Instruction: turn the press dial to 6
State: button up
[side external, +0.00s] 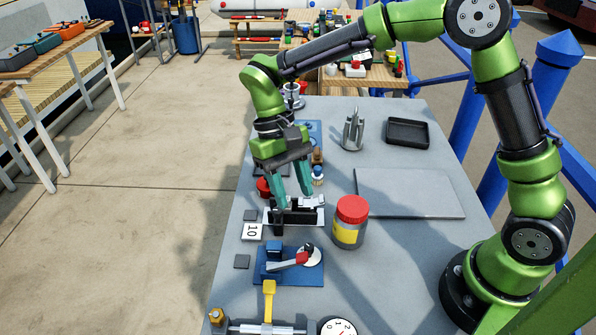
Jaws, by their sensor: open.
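My gripper (292,197) points down with its two teal fingers apart, over a small black and silver device (296,214) on a white plate. Its fingertips overlap the device in this view, and I cannot tell whether they touch it. A white card reading 10 (252,231) lies just left of the device. A round white dial (337,328) with a dark rim, red mark and figures is cut off by the bottom edge; 1 and 2 are readable. I cannot tell which of these is the press dial or its setting.
A jar with a red lid (351,222) stands close right of my gripper. A blue-based lever fixture (289,265) and a yellow-handled clamp (268,300) are nearer the camera. A grey flat plate (410,193), black tray (408,132) and metal holder (353,131) occupy the bench's right and back.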

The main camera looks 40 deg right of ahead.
aim_at(308, 245)
jog(key=x, duration=1.1)
jog(key=shift+f, duration=0.1)
grip_shut()
